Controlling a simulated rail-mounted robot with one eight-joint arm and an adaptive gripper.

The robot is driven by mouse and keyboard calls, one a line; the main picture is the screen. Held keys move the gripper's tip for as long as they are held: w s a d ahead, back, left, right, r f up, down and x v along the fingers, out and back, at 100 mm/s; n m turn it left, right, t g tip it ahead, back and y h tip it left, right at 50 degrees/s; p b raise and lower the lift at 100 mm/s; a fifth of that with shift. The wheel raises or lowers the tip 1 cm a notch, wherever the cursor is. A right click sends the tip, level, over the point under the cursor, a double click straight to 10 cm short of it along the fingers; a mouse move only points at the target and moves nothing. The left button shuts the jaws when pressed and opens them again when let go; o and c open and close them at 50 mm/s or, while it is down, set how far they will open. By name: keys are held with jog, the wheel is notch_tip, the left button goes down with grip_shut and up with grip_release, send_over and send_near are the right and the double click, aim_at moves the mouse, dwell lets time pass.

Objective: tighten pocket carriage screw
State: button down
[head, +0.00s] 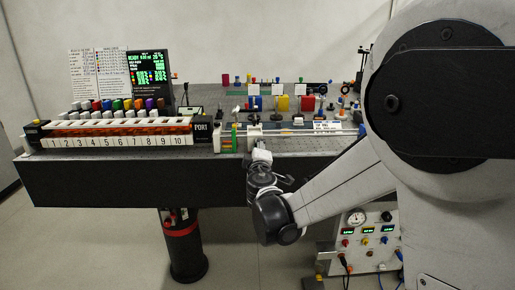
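My gripper (261,151) is at the front edge of the bench, just right of the numbered rack. It is small and seen from behind, and my wrist hides part of it, so I cannot tell whether its fingers are open or shut. A small carriage-like block (254,131) stands just beyond it on the rail (295,133). I cannot make out the pocket carriage screw. I cannot tell whether my gripper touches the block.
The numbered rack (118,142) with several coloured caps fills the bench's left, ending at the PORT block (203,129). Coloured optics (283,103) crowd the back. A screen (149,66) stands at the back left. A gauge panel (366,237) sits below, right. The dark bench front (110,185) is bare.

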jog(key=c, duration=1.7)
grip_release()
